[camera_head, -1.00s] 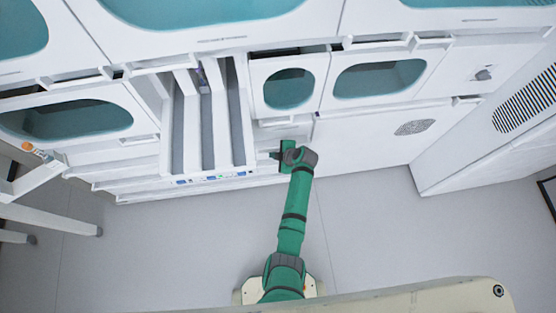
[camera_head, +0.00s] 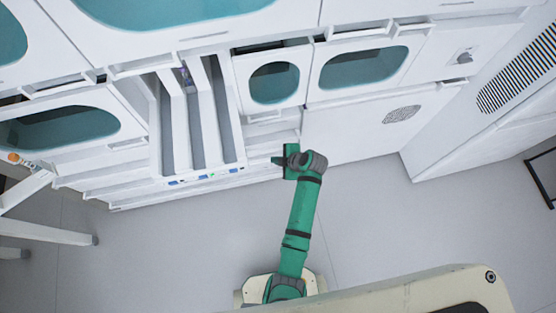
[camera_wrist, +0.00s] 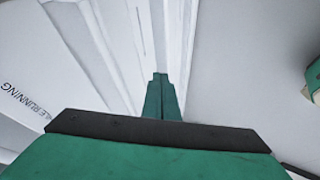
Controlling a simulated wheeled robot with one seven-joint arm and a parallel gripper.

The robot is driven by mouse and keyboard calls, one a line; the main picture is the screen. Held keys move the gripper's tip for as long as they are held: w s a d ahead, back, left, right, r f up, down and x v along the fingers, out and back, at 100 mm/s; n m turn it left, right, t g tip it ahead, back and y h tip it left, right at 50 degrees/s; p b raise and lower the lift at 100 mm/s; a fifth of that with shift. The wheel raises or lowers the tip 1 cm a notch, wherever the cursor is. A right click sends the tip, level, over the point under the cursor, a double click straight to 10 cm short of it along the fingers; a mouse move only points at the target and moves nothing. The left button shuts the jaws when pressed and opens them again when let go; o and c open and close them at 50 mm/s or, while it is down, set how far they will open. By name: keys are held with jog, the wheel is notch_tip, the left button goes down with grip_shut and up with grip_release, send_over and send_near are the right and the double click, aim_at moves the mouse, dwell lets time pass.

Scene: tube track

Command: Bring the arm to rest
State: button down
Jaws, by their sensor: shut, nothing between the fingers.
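My gripper (camera_head: 279,160) is at the end of my green arm in the head view, close to the front of the white machine and just right of its open track bay. In the wrist view my gripper (camera_wrist: 160,76) shows its two green fingers together, with nothing between them. Pale machine panels and the grey floor lie beyond the fingertips. From the head view I cannot tell whether the gripper touches the machine front.
The white machine (camera_head: 350,135) has an open bay with several grey track lanes (camera_head: 195,130). A vented cabinet (camera_head: 520,95) stands at the right. White table legs (camera_head: 45,232) are at the lower left. The grey floor (camera_head: 160,250) is clear.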

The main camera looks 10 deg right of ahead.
jog(key=shift+v, duration=0.85)
jog(key=shift+s+a, duration=0.1)
jog(key=shift+a, duration=0.05)
jog(key=s+a+r+m+t+h, duration=0.2)
jog(key=s+m+t+h, duration=0.25)
jog(key=s+m, duration=0.95)
jog(key=s+a+r+m+t, duration=0.1)
jog(key=s+a+r+t, duration=0.1)
jog(key=s+r, duration=0.6)
jog(key=s+a+r+m+t, duration=0.2)
jog(key=s+r, duration=0.6)
jog(key=r, duration=0.8)
jog(key=shift+s+a+r+t, duration=0.25)
jog(key=shift+s+a+t, duration=0.05)
jog(key=shift+a+t, duration=0.4)
jog(key=shift+h, duration=0.25)
